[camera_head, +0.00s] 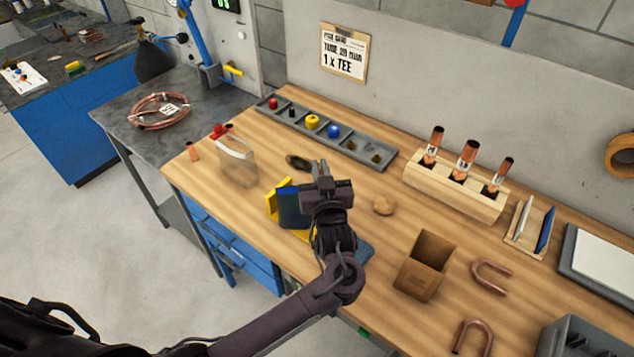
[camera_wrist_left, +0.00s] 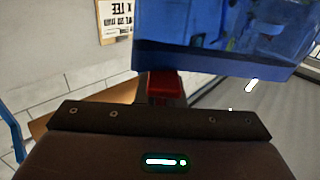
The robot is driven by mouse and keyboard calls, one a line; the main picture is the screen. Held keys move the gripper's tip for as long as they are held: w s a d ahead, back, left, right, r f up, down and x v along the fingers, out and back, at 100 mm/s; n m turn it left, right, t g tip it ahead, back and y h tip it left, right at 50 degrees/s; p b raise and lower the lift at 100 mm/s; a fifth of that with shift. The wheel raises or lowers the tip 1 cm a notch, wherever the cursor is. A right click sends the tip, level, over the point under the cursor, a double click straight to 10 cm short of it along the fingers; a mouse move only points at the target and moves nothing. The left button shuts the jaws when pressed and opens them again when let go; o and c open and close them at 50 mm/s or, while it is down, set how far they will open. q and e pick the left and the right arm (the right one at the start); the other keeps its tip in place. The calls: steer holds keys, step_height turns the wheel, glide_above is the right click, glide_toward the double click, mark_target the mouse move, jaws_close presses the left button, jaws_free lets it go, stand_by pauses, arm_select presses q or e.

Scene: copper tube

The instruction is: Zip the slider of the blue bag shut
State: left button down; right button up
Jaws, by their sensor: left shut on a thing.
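The blue bag (camera_head: 292,207) stands upright on the wooden bench, in a yellow holder (camera_head: 274,203), partly hidden behind my left gripper. In the left wrist view the bag (camera_wrist_left: 215,38) fills the upper right, with its lower edge just above a small red piece (camera_wrist_left: 165,86) that looks like the slider. My left gripper (camera_head: 322,172) is at the bag's right side in the head view, shut on the red slider. Its fingertips and how far the zip is closed are hidden. My right gripper is in neither view.
A clear bag (camera_head: 237,165) with a red top stands to the left. Behind are a divided grey tray (camera_head: 360,148) and a wooden block (camera_head: 452,190) with copper tubes. A cardboard box (camera_head: 426,265) and copper bends (camera_head: 491,276) lie to the right. The bench's front edge is close.

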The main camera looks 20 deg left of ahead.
arm_select(q)
steer(key=shift+d, duration=0.1)
steer(key=shift+w+f, duration=0.1)
steer(key=shift+w, duration=0.25)
steer(key=c, duration=1.5)
jaws_free()
steer(key=shift+w, duration=0.1)
steer(key=shift+s+d+f, duration=0.1)
steer(key=shift+s+d, duration=0.05)
steer(key=shift+s, duration=0.25)
steer(key=b+v, duration=0.2)
steer(key=v, duration=0.4)
steer(key=shift+s+d, duration=0.1)
steer(key=shift+s, duration=0.2)
steer(key=shift+s+d, duration=0.1)
steer(key=shift+s, duration=0.1)
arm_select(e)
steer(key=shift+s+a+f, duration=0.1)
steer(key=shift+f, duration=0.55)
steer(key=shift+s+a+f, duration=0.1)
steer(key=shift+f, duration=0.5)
